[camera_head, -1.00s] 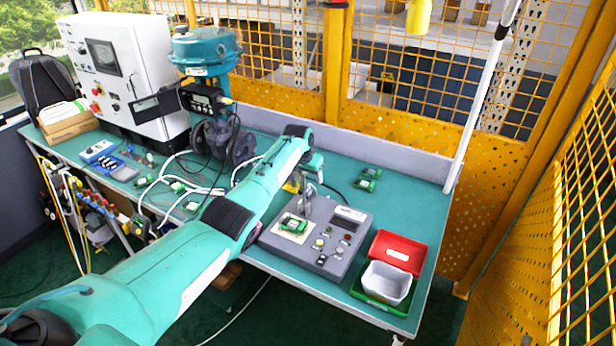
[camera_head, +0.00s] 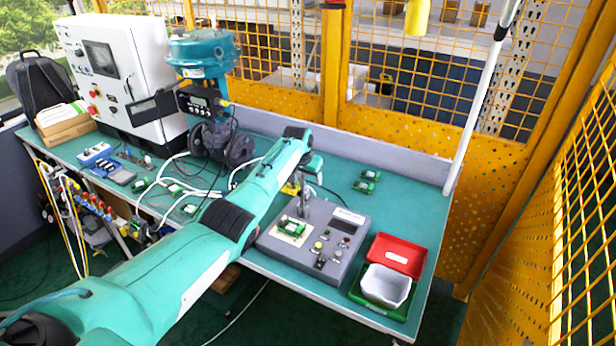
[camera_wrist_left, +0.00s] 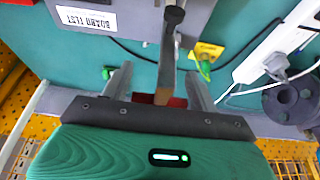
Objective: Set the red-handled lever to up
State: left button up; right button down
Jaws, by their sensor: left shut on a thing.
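The lever is a flat metal bar (camera_wrist_left: 168,62) with a dark round end, and it stands by the edge of the grey test box (camera_head: 340,262). Its red handle (camera_wrist_left: 176,102) shows partly between my left gripper's fingers in the left wrist view. My left gripper (camera_wrist_left: 158,88) is shut on the red handle; the palm edge hides part of it. In the head view my left gripper (camera_head: 309,168) is over the back of the box, largely hidden by my own arm, and the red handle cannot be made out. My right gripper is in neither view.
A green circuit board (camera_head: 292,226) sits on the box's pale pad. A red tray (camera_head: 397,254) and a white bin (camera_head: 386,286) stand to its right. A valve actuator (camera_head: 205,60) and white cabinet (camera_head: 120,75) stand at the left.

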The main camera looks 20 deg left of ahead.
aim_at(302, 191)
pick_arm(q)
jog(key=shift+s+f, duration=0.1)
jog(key=shift+f, duration=0.2)
dwell(0.4)
jog(key=o, duration=1.2)
jog(key=shift+c, duration=0.2)
jog(key=shift+o, duration=0.7)
jog(key=shift+r, duration=0.1)
jog(key=shift+s+r, duration=0.1)
jog(key=shift+r, duration=0.65)
jog(key=b+v, duration=0.2)
jog(key=v, duration=1)
